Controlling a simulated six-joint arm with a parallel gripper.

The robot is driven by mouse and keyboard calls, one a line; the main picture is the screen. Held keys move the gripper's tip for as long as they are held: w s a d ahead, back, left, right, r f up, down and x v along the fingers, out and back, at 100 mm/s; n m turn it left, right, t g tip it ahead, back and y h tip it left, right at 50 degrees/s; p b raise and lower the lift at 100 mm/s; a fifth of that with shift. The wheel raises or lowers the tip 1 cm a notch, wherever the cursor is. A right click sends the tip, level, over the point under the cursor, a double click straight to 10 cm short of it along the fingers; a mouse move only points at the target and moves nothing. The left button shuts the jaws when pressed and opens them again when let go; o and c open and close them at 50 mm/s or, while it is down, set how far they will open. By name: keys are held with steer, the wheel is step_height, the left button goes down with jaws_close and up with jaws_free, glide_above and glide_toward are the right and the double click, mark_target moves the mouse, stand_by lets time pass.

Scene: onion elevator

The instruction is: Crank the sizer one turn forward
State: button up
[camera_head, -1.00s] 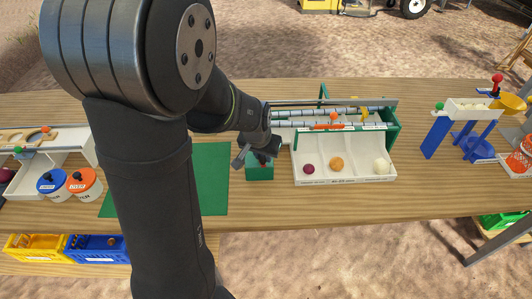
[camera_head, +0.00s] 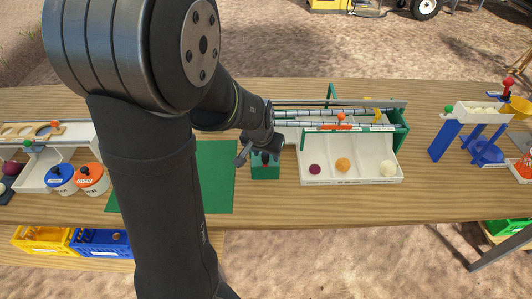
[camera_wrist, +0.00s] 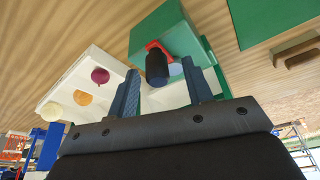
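The sizer (camera_head: 352,181) is a white tray with rollers and green end plates, right of centre in the head view. At its left stands a green crank box (camera_head: 265,172). In the wrist view, the box (camera_wrist: 165,25) carries a red crank arm (camera_wrist: 153,46) with a black handle (camera_wrist: 157,68). My gripper (camera_head: 252,156) is at the box in the head view, partly hiding the crank. In the wrist view, my gripper (camera_wrist: 160,68) is open, with its two fingers apart on either side of the handle. I see gaps between handle and fingers; depth is hard to judge.
A maroon ball (camera_head: 315,169), an orange ball (camera_head: 343,164) and a pale ball (camera_head: 387,168) lie in the sizer's front bins. A green mat (camera_head: 218,180) is left of the crank box. A blue-legged stand (camera_head: 445,140) is at the right.

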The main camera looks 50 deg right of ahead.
steer(key=shift+s, duration=0.1)
stand_by(0.4)
steer(key=shift+a+r, duration=0.1)
steer(key=shift+r, duration=3.35)
step_height(320, 180, down, 7)
steer(key=shift+r, duration=0.1)
steer(key=shift+s+d, duration=0.15)
steer(key=shift+d, duration=0.05)
